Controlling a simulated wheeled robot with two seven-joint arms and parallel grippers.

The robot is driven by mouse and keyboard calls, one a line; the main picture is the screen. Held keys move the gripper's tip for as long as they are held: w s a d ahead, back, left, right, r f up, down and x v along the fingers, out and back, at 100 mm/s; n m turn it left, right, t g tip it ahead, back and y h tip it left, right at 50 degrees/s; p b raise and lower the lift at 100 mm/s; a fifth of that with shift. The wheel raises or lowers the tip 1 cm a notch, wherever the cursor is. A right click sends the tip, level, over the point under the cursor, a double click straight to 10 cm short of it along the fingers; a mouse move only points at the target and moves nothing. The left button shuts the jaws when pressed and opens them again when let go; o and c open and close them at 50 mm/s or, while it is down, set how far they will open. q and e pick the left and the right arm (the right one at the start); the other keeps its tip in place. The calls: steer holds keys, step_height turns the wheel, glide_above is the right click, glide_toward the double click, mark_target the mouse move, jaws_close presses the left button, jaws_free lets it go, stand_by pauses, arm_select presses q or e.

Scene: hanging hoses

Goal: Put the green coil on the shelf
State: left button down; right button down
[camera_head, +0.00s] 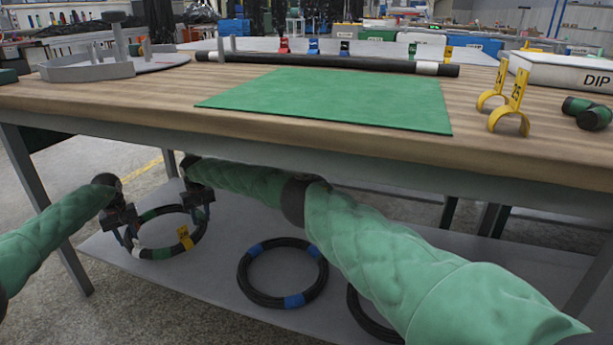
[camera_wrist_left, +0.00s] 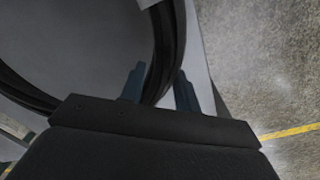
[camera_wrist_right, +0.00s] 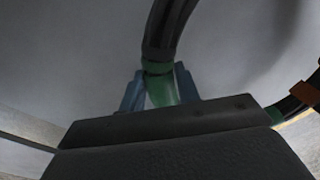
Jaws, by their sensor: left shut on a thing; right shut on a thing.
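The green coil (camera_head: 163,253), a black hose ring with green bands, a white mark and a yellow tag, is at the left end of the grey lower shelf (camera_head: 207,268) under the table. I cannot tell whether it touches the shelf. My left gripper (camera_head: 127,238) is shut on its left side; in the left wrist view the black hose (camera_wrist_left: 160,70) passes between the fingers (camera_wrist_left: 160,85). My right gripper (camera_head: 200,208) is shut on its far right side; in the right wrist view a green band (camera_wrist_right: 160,90) sits between the fingers (camera_wrist_right: 159,82).
A blue-banded coil (camera_head: 292,301) lies on the shelf to the right. Another black coil (camera_head: 366,318) is partly hidden by my right arm. The wooden tabletop (camera_head: 130,105) overhangs the shelf and holds a green mat (camera_head: 335,98), a black tube and yellow tagged clips (camera_head: 508,118).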

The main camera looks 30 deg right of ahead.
arm_select(q)
steer(key=shift+w+a+r, duration=0.1)
steer(key=shift+w+r, duration=0.05)
steer(key=shift+w, duration=0.25)
arm_select(e)
steer(key=shift+w+d+r, duration=0.1)
steer(key=shift+w+r, duration=0.05)
steer(key=shift+w, duration=0.25)
